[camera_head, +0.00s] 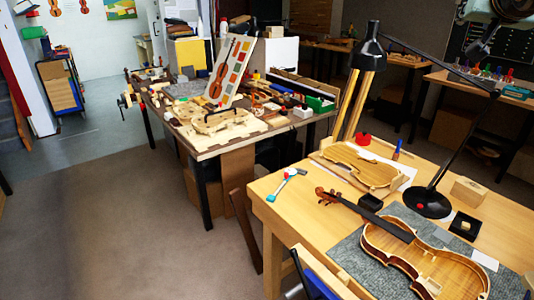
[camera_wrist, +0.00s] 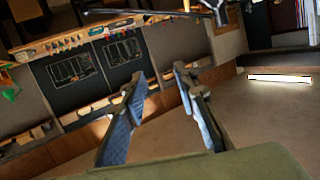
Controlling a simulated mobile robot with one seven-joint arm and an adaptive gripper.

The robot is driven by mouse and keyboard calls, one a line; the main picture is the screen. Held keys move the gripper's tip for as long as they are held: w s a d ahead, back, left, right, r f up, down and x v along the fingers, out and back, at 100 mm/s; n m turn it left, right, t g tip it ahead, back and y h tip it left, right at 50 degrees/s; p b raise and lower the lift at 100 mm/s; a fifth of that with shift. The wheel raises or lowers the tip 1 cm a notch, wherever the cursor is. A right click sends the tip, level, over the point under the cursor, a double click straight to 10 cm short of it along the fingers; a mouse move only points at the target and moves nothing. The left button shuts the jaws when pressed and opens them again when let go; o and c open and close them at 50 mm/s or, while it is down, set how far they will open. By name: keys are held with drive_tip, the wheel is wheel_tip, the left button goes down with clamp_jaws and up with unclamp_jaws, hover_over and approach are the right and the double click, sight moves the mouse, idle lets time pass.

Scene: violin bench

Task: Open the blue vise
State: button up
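A blue vise (camera_head: 318,284) sits at the front left edge of the near wooden bench, at the bottom of the head view. Its lower part is cut off by the frame, and I cannot tell how far its jaws are apart. My gripper (camera_wrist: 160,78) shows in the wrist view with its two fingers apart and nothing between them. The wrist view looks toward a wall and floor, and the vise is not seen in it.
The near bench (camera_head: 272,207) holds a violin body (camera_head: 425,262) on a grey mat, a violin plate (camera_head: 358,166) and a black lamp (camera_head: 432,203). A cluttered bench (camera_head: 205,153) stands behind. The floor (camera_head: 90,220) at the left is clear.

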drive_tip(key=d+r+t+h+b, duration=0.2)
drive_tip(key=d+r+h+b, duration=0.4)
drive_tip(key=r, duration=0.5)
drive_tip(key=w+a+f+n+g+y+p, duration=0.1)
drive_tip(key=w+a+f+y+p, duration=0.15)
drive_tip(key=w+a+f, duration=0.4)
drive_tip(key=w+a+f+n+g+y+p, duration=0.1)
drive_tip(key=w+a+f+g+y+p, duration=0.15)
drive_tip(key=f, duration=0.75)
drive_tip(key=w+a+f+n+g+y, duration=0.2)
drive_tip(key=w+a+f+y, duration=0.1)
drive_tip(key=a+f, duration=0.8)
drive_tip(key=n+g+y+p, duration=0.2)
drive_tip(key=n+g+y, duration=0.2)
drive_tip(key=n+g, duration=0.45)
approach(298, 264)
drive_tip(key=m+g, duration=0.1)
drive_tip(key=m, duration=0.1)
drive_tip(key=f, duration=0.3)
drive_tip(key=w+d+f, duration=0.1)
drive_tip(key=f, duration=0.3)
drive_tip(key=d+f+b, duration=0.1)
drive_tip(key=f, duration=0.3)
drive_tip(key=shift+w, duration=0.25)
clamp_jaws()
